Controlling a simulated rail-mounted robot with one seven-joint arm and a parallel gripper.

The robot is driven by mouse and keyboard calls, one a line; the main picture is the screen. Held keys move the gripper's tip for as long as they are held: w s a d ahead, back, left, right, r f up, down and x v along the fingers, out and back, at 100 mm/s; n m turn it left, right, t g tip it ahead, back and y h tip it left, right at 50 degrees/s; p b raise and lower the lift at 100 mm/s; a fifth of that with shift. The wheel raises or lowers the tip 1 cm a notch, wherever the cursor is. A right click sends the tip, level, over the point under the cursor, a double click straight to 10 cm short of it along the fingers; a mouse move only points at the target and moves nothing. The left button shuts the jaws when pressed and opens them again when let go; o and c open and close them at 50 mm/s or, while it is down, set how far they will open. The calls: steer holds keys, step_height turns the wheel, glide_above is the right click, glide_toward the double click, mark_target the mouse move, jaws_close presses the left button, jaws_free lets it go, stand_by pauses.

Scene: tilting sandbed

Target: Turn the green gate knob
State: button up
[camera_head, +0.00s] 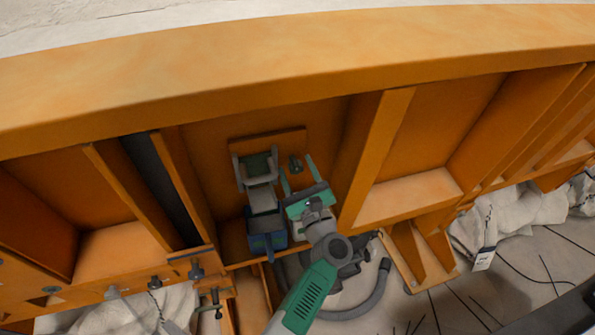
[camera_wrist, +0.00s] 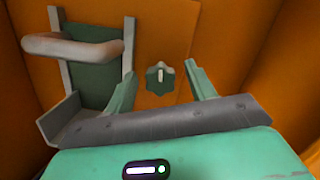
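The green gate knob (camera_wrist: 160,78) is a small dark green lobed knob with a pale mark, set on the orange panel. In the wrist view it sits between and beyond the two green fingertips of my gripper (camera_wrist: 158,85). The fingers are spread apart, with a gap visible on both sides of the knob. In the head view the knob (camera_head: 295,163) shows as a small dark shape just beyond my gripper (camera_head: 297,174). The green gate (camera_wrist: 92,62) with a grey frame and a thick handle bar stands left of the knob; it also shows in the head view (camera_head: 256,167).
A grey chute (camera_head: 263,200) runs down from the gate to a blue-grey box (camera_head: 267,242), close left of my gripper. An orange upright rib (camera_head: 376,150) stands to the right. Black clamps (camera_head: 196,270) are at the lower left, and a grey hose (camera_head: 375,297) lies below.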

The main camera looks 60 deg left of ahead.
steer(key=v, duration=0.7)
steer(key=shift+d, duration=0.35)
steer(key=shift+f, duration=0.15)
